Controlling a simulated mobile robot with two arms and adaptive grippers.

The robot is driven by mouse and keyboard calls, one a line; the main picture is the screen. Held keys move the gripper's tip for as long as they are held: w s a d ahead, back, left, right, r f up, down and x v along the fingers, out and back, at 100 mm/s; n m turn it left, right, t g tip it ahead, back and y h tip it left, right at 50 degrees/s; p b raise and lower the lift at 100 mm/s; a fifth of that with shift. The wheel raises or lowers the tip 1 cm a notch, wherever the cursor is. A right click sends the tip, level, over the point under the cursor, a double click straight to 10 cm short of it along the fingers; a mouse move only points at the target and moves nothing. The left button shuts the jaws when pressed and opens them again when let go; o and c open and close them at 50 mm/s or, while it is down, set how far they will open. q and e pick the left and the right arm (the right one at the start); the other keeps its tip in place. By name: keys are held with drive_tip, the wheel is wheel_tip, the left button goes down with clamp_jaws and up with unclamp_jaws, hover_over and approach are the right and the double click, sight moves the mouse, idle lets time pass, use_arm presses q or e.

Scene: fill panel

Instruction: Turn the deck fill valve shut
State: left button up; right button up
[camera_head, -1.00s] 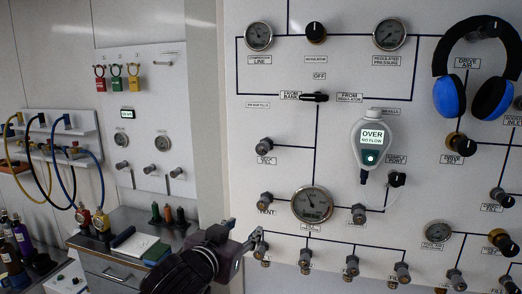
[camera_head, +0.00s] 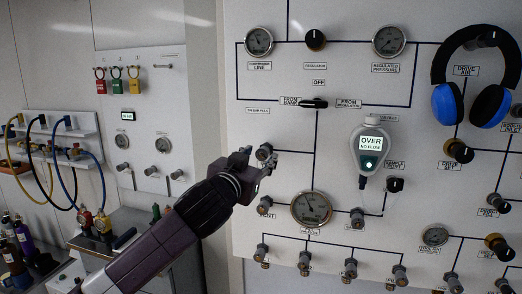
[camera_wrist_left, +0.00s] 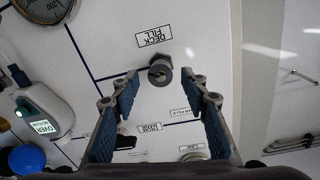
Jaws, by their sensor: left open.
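The deck fill valve (camera_head: 265,151) is a small dark metal knob on the white panel, left of the main vertical line. In the left wrist view the knob (camera_wrist_left: 160,73) sits below its DECK FILL label (camera_wrist_left: 153,37), which reads upside down. My left gripper (camera_head: 256,162) is at this valve in the head view and partly covers it. In the left wrist view my left gripper (camera_wrist_left: 164,84) is open, its two blue-padded fingers apart with the knob between and just beyond their tips. Nothing is held. I cannot tell whether the fingers touch the knob. My right gripper is not in view.
The vent knob (camera_head: 264,205) and a round gauge (camera_head: 312,208) are below the valve. A hanging analyzer (camera_head: 370,150) reads OVER, NO FLOW. Blue headphones (camera_head: 478,75) hang at the upper right. A bench (camera_head: 125,218) stands at the left.

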use_arm(q)
drive_tip(key=shift+x, duration=0.95)
clamp_jaws()
